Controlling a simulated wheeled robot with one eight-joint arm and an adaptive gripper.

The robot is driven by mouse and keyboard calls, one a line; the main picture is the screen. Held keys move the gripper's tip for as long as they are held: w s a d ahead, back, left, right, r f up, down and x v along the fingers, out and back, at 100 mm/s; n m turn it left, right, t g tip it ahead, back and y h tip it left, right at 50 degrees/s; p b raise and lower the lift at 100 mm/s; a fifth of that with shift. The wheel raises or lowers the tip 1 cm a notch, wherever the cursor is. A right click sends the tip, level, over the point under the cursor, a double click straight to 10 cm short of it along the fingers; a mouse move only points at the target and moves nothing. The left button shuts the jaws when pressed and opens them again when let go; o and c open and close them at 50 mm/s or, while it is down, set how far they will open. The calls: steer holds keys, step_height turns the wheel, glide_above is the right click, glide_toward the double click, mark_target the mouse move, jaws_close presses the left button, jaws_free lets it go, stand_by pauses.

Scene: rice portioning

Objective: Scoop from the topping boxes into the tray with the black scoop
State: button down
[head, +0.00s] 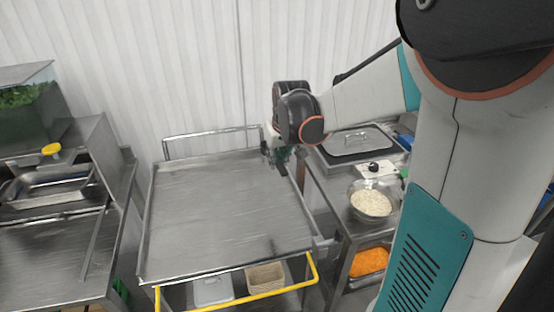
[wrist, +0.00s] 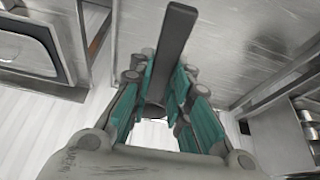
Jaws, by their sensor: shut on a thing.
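My gripper (head: 275,158) is over the right edge of the metal cart. In the wrist view its teal-padded fingers (wrist: 163,82) are shut on a long dark handle, which I take for the black scoop (wrist: 176,38). The scoop's bowl end cannot be made out. A box of orange topping (head: 368,263) sits on the lower level of the right counter. A metal bowl of white grains (head: 371,203) stands on that counter above it. A metal tray (head: 50,187) is on the left counter; I cannot tell if it is the task's tray.
The cart top (head: 220,205) is bare, with a yellow handle (head: 245,298) at its front. Below are a white-lidded box (head: 213,291) and a tan basket (head: 265,277). A lidded metal pan (head: 358,142) is at the right counter's back. A glass-fronted box of greens (head: 25,95) stands left.

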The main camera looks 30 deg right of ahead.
step_height(320, 180, up, 2)
steer(key=shift+r+p, duration=0.1)
steer(key=shift+p, duration=0.45)
